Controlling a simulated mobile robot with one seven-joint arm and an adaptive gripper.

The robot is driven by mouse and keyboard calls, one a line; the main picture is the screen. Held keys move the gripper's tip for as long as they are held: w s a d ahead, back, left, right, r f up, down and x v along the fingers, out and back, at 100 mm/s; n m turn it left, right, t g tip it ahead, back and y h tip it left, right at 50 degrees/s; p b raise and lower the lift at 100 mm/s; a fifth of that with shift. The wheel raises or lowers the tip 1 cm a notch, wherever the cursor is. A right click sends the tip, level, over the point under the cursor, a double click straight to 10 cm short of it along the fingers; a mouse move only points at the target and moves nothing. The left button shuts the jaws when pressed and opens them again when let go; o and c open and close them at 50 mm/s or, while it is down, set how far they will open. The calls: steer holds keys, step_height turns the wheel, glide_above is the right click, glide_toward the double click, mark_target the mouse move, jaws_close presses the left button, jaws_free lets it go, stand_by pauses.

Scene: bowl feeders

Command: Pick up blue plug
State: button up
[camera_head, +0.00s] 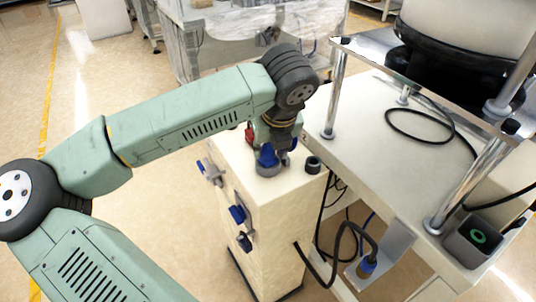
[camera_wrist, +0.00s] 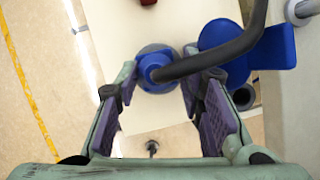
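The blue plug (camera_wrist: 153,66) is round, seen from above in the wrist view, with a thick black cable running from it to the upper right. In the head view a blue part (camera_head: 267,154) shows on a grey base on top of the cream cabinet, just under my gripper (camera_head: 271,146). In the wrist view my gripper (camera_wrist: 160,88) is open, with purple pads left and right. The plug lies between and slightly beyond the fingertips. I cannot tell whether either finger touches it. My arm partly hides it in the head view.
A blue flap (camera_wrist: 262,48) stands close right of the plug. A white table (camera_head: 370,140) with metal posts stands at right.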

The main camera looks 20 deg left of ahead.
jaws_close()
stand_by(0.4)
